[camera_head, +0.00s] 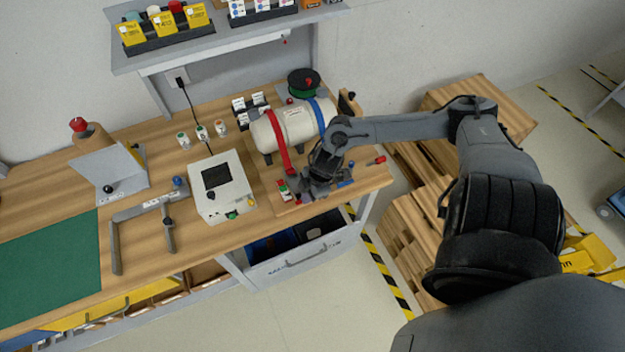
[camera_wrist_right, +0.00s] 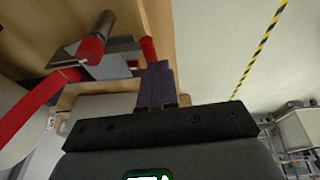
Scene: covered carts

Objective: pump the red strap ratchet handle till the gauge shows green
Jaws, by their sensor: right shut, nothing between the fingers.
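A white cylinder (camera_head: 297,124) lies on a wooden board with a red strap (camera_head: 281,150) and a blue strap (camera_head: 320,112) around it. My right gripper (camera_head: 312,190) is at the board's front edge, near the lower end of the red strap. In the right wrist view, its fingers (camera_wrist_right: 157,86) are shut with nothing between them. The red-and-grey ratchet (camera_wrist_right: 98,52) is left of the fingertips, joined to the red strap (camera_wrist_right: 35,118). A small red part (camera_wrist_right: 148,48) shows just beyond the fingertips. A small red, white and green piece (camera_head: 283,190) may be the gauge; its reading is unclear. My left gripper is out of view.
A white box with a dark screen (camera_head: 216,176) and a grey clamp-like frame (camera_head: 150,205) stand left of the board. A green mat (camera_head: 50,262) lies further left. An open drawer (camera_head: 305,262) is below the front edge. A red-tipped item (camera_head: 376,160) lies at right.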

